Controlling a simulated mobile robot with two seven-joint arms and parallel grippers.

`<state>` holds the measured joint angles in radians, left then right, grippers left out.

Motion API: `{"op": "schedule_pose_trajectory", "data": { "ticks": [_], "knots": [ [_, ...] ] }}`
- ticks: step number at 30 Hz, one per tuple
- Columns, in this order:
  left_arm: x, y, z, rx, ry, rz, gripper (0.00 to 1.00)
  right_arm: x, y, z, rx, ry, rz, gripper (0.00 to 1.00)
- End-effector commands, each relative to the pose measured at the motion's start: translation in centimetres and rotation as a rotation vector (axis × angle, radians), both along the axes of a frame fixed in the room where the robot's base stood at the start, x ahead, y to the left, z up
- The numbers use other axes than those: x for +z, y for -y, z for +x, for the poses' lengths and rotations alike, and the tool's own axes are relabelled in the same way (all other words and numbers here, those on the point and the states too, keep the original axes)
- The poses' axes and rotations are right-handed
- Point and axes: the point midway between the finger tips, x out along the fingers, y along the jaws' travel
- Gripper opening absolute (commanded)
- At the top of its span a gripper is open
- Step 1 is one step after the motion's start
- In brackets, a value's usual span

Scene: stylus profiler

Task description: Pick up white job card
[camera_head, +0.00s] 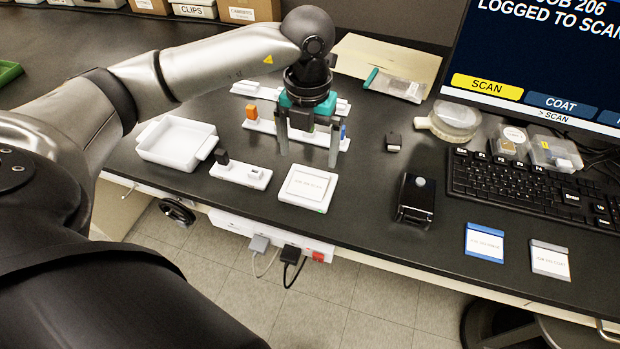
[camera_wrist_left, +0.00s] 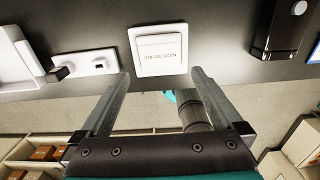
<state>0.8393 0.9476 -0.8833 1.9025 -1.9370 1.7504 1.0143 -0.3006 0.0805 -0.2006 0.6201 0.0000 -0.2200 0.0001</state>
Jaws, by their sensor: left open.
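A white job card (camera_head: 308,184) lies flat on a white square pad (camera_head: 323,207) near the front edge of the bench. It also shows in the left wrist view (camera_wrist_left: 160,52), its print seeming to read "JOB 206 SCAN". A second whitish card with a grey top strip (camera_head: 550,262) lies at the far right, beside a blue-topped card (camera_head: 484,243). My left gripper (camera_head: 308,160) points down, open and empty, its fingertips appearing just behind the pad in the head view. In the left wrist view the fingertips (camera_wrist_left: 160,73) lie either side of the pad's lower edge. My right gripper is not in view.
A white tray (camera_head: 150,156) and a small white block with a black plug (camera_head: 240,174) stand left of the pad. A black device (camera_head: 415,198), keyboard (camera_head: 530,182) and monitor are to the right. A white rack stands behind the gripper. Bench between pad and black device is clear.

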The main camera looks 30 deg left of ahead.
Motion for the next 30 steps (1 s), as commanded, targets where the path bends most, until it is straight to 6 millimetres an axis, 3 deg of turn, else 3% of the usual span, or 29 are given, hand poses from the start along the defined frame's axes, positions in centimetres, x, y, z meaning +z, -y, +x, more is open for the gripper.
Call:
{"op": "schedule_pose_trajectory", "data": {
  "ticks": [3, 10, 18, 27, 30],
  "knots": [
    [-1.9, 0.0, -0.1, -0.001, -0.003, -0.001, 1.00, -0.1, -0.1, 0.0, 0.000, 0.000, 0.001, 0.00],
    [-3.4, 0.0, 0.0, -0.001, -0.003, -0.002, 1.00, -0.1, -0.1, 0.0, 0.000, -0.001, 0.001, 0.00],
    [-7.2, -0.1, 0.1, -0.001, -0.003, -0.002, 1.00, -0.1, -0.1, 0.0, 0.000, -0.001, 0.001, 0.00],
    [-7.9, -0.1, 0.2, -0.003, 0.000, -0.002, 1.00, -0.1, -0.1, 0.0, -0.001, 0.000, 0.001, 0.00],
    [-7.9, -0.1, 0.2, -0.002, 0.000, -0.002, 0.91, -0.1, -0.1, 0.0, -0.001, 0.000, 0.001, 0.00]
  ]
}}
